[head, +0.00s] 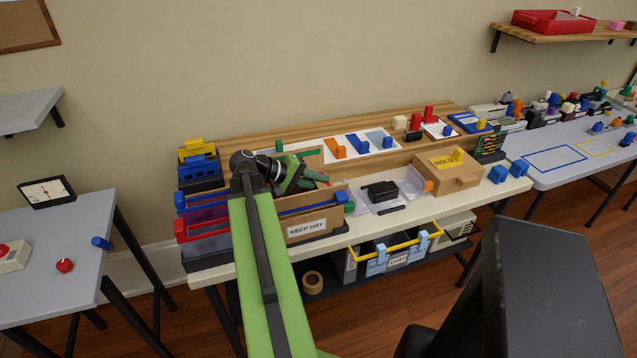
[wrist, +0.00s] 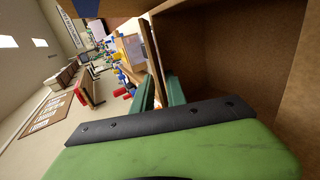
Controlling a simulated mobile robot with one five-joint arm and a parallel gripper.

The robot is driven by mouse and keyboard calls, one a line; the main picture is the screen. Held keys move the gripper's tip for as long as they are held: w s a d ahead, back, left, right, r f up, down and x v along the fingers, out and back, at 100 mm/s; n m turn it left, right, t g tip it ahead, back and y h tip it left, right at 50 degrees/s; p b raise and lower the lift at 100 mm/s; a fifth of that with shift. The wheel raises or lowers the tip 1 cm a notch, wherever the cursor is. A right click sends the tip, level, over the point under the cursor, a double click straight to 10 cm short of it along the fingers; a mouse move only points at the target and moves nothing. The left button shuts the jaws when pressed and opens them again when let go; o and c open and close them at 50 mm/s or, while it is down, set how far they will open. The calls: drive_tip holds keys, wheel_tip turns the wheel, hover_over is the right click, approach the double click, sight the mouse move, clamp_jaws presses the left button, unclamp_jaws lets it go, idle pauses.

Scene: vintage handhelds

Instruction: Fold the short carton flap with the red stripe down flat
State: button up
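The open cardboard carton (head: 330,222) with a "KEEP DRY" label stands on the workbench. A blue-striped flap edge (head: 312,203) shows at its front and a green-striped flap (head: 308,155) stands at its back. My gripper (head: 322,178) is over the carton's right part, beside a small red patch that may be the red-striped flap. My arm hides the carton's left side. In the wrist view, my gripper's teal fingers (wrist: 160,92) are close to a thin upright cardboard panel (wrist: 152,58), at the brown carton interior (wrist: 230,60). Whether they grip it is unclear.
Blue and red bins (head: 200,228) stand left of the carton. A black handheld (head: 380,190) lies on a white mat to its right. A cardboard box marked HOLD (head: 447,178) stands farther right. A yellow-handled crate (head: 398,262) is on the shelf below.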

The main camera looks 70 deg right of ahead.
drive_tip(key=shift+o, duration=0.6)
drive_tip(key=shift+w+a+r, duration=0.15)
drive_tip(key=shift+w+r, duration=0.05)
drive_tip(key=shift+r, duration=0.05)
drive_tip(key=p+v, duration=0.8)
drive_tip(key=v, duration=0.8)
drive_tip(key=shift+w+a+p, duration=0.25)
drive_tip(key=shift+p, duration=0.05)
drive_tip(key=shift+r, duration=0.1)
drive_tip(key=shift+c, duration=0.5)
